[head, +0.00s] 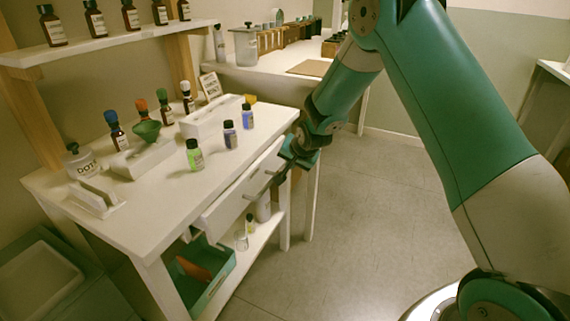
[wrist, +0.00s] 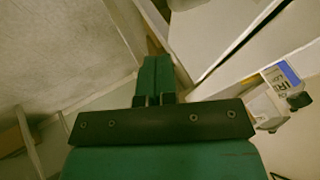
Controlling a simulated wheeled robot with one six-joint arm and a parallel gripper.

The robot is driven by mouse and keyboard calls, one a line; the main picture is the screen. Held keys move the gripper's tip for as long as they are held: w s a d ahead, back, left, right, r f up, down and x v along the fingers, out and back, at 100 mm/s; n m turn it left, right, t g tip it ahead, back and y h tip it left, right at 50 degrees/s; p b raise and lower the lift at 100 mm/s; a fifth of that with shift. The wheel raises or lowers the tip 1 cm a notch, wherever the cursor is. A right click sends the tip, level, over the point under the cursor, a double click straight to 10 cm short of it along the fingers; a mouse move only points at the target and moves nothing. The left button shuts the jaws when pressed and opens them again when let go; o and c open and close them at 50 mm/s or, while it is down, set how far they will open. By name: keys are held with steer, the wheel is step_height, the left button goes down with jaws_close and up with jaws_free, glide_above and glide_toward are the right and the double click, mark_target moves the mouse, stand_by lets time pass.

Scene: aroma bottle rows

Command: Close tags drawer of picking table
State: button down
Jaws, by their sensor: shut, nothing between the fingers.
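The white picking table (head: 110,212) fills the left of the head view. A white drawer (head: 228,207) under its top stands partly out, with a gap behind its front. I cannot read a tags label on it. My gripper (head: 277,176) is at the right end of the drawer front, close to it; I cannot tell whether it touches. In the wrist view my gripper (wrist: 155,72) is shut with nothing held, and pale panels lie right of the fingers.
Several bottles, including a green one (head: 194,155), stand on the tabletop. A teal crate (head: 222,268) and small bottles sit on the lower shelf. A counter (head: 270,75) stands behind. The floor (head: 350,230) to the right is clear.

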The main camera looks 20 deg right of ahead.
steer(key=v, duration=0.6)
steer(key=s+a+f+y, duration=0.2)
steer(key=s+a+y, duration=0.1)
steer(key=s+a, duration=0.3)
steer(key=m+y+p, duration=0.1)
steer(key=y, duration=0.2)
glide_toward(232, 212)
steer(key=x, duration=0.5)
steer(key=shift+d+f, duration=0.1)
steer(key=shift+f, duration=0.4)
steer(key=shift+w+a+f, duration=0.1)
steer(key=shift+w+a, duration=0.35)
steer(key=shift+w, duration=0.15)
